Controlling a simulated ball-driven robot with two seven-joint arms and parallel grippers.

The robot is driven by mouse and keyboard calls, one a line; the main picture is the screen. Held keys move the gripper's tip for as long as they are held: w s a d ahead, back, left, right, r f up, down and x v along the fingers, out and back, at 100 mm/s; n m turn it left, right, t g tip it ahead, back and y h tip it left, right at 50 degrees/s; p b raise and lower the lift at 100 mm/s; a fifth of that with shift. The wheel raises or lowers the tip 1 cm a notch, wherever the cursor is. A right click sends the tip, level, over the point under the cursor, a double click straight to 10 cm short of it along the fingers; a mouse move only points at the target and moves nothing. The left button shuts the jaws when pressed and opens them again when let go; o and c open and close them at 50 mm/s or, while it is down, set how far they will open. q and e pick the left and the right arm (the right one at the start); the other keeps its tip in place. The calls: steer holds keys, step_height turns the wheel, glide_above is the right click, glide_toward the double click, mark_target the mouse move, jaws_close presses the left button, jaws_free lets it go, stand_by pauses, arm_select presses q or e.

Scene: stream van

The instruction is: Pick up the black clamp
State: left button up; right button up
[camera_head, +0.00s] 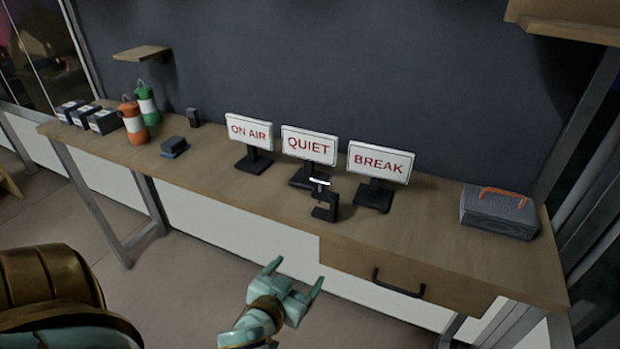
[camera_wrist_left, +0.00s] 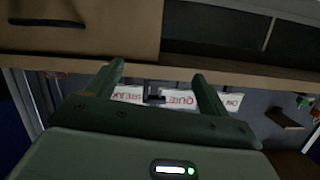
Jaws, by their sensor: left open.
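The black clamp (camera_head: 325,204) stands near the front edge of the wooden desk, in front of the QUIET and BREAK signs. It has a C-shaped body and a light bar at its top. My left gripper (camera_head: 294,277) is open and empty, below and in front of the desk's front edge, apart from the clamp. In the left wrist view the open fingers (camera_wrist_left: 158,80) point towards the desk edge. A small dark shape, likely the clamp (camera_wrist_left: 154,98), shows between them, partly hidden by the edge. My right gripper is not in view.
The ON AIR sign (camera_head: 249,130), QUIET sign (camera_head: 309,146) and BREAK sign (camera_head: 380,162) stand behind the clamp. A drawer with a dark handle (camera_head: 398,284) is below right. A grey case (camera_head: 499,211) is at the right; orange (camera_head: 134,124) and green (camera_head: 147,104) bottles stand left.

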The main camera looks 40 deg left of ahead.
arm_select(q)
steer(key=n+t+p, duration=0.1)
steer(key=p, duration=0.6)
glide_toward(328, 193)
steer(key=s, duration=0.5)
steer(key=x, duration=1.1)
steer(key=shift+f+b, duration=0.35)
steer(key=x, duration=0.5)
steer(key=shift+w+d+r, duration=0.15)
steer(key=shift+w+d, duration=0.05)
steer(key=shift+w, duration=0.2)
steer(key=shift+r, duration=0.1)
steer(key=c, duration=1.3)
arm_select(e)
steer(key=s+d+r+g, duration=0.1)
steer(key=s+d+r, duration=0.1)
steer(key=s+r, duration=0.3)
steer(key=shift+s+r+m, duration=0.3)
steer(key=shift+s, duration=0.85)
